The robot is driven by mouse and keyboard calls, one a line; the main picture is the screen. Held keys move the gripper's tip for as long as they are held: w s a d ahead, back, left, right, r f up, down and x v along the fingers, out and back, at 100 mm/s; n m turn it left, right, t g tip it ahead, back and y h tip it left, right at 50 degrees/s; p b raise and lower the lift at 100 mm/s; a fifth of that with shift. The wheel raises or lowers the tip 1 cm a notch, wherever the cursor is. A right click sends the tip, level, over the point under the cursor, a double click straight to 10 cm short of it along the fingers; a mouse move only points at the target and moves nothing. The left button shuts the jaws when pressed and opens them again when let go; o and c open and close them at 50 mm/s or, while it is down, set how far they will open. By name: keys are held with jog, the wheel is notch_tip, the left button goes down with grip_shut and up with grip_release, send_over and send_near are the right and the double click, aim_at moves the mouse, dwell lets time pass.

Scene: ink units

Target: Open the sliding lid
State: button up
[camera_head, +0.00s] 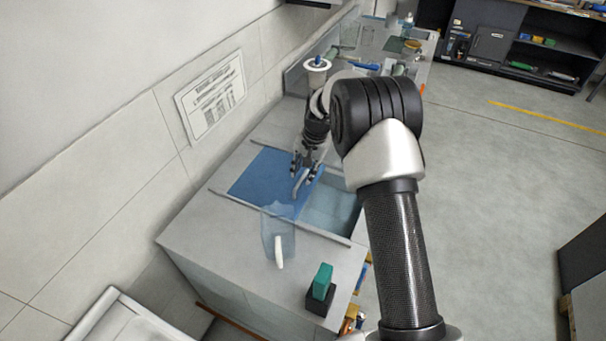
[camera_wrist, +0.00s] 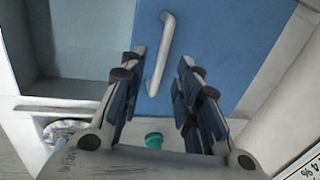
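The sliding lid (camera_head: 262,174) is a flat blue panel set between two rails in the grey counter. It covers the left part of the opening, and the compartment (camera_head: 332,207) to its right is uncovered. The lid fills the upper right of the wrist view (camera_wrist: 225,45). Its pale bar handle (camera_wrist: 165,48) stands near the edge beside the uncovered compartment (camera_wrist: 85,40). My gripper (camera_wrist: 162,58) is open over the lid, with one finger on each side of the handle in the picture. I cannot tell whether either finger touches it. My gripper also shows in the head view (camera_head: 306,172).
A clear pitcher (camera_head: 270,230) with a white handle stands on the counter near the front rail. A teal block on a black base (camera_head: 321,283) stands near the front corner. A white round item with a blue top (camera_head: 317,64) is behind. The wall borders the left.

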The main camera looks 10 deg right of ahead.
notch_tip(320, 180, up, 10)
jog(key=s+d, duration=0.1)
jog(key=shift+d+f, duration=0.2)
jog(key=shift+d, duration=0.1)
jog(key=s+r+n+t, duration=0.2)
jog(key=s+r+n, duration=0.1)
jog(key=s+r, duration=1.4)
jog(key=s+d+f+n+t+h, duration=0.1)
jog(key=s+n, duration=0.2)
jog(key=s, duration=1.9)
jog(key=shift+d+n+h, duration=0.35)
jog(key=shift+n+h, duration=0.05)
jog(key=shift+a+f, duration=0.1)
